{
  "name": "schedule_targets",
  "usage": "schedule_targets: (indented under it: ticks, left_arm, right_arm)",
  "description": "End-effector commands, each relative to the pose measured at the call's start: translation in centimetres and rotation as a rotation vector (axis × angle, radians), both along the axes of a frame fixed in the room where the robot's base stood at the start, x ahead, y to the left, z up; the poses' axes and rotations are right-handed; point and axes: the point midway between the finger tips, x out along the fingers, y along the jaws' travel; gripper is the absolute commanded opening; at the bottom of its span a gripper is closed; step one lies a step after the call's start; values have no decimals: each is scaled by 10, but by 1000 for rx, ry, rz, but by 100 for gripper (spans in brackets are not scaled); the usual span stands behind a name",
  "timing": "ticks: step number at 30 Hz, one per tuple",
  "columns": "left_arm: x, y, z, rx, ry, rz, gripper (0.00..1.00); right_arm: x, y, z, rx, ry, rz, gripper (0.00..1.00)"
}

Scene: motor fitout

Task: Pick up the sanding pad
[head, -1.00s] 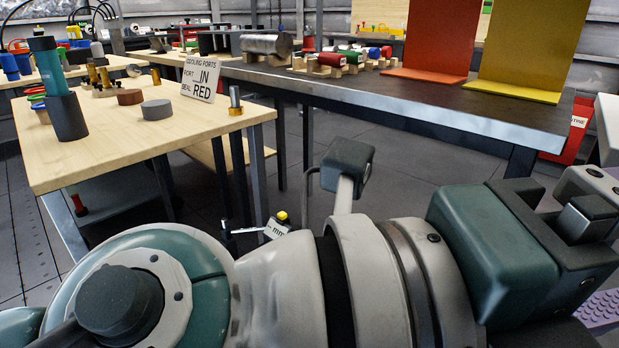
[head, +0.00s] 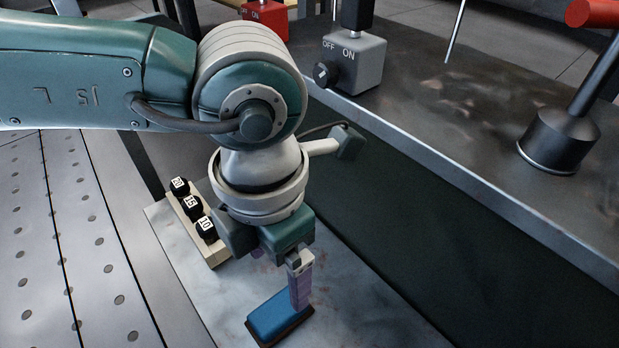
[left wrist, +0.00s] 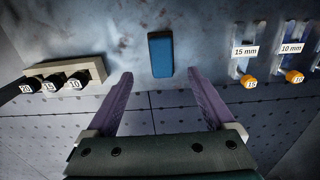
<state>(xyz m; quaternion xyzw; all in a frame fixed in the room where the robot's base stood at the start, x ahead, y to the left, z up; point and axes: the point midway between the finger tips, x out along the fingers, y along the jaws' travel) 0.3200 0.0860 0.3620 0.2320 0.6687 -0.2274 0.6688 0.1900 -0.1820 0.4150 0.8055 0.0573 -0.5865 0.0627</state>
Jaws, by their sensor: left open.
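The sanding pad is a blue block with a dark underside (head: 277,316), lying on a worn grey surface (head: 225,306) low in the head view. It also shows in the left wrist view (left wrist: 160,55), upright in the picture and just beyond the fingertips. My left gripper (head: 300,298) points down over the pad, and one purple finger hides part of it. In the left wrist view my left gripper (left wrist: 160,74) has its two fingers wide apart with nothing between them. The pad lines up with the gap. My right gripper is not in view.
A rack with black knobs marked 20, 15 and 10 (head: 215,253) stands left of the gripper. Holders labelled 15 mm (left wrist: 245,60) and 10 mm (left wrist: 292,60) are at right in the wrist view. A grey ON/OFF switch box (head: 355,65) sits on the higher dark bench.

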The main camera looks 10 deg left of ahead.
Motion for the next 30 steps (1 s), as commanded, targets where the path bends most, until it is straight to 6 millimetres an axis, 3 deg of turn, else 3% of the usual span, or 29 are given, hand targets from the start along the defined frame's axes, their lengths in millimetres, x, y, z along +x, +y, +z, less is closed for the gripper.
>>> schedule_targets:
  ticks: [6,12,21,29,30]
  left_arm:
    - [-1,0,-38,-1,2,0,88]
    - [-1,0,-52,-4,2,-1,88]
    - [-2,1,-94,-5,2,-1,88]
    - [-2,1,-93,-5,2,-1,88]
    - [-2,1,-93,-5,2,-1,84]
  right_arm:
    - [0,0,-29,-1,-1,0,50]
    - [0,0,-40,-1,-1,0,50]
    - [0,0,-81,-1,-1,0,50]
    - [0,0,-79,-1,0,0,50]
    - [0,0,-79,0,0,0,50]
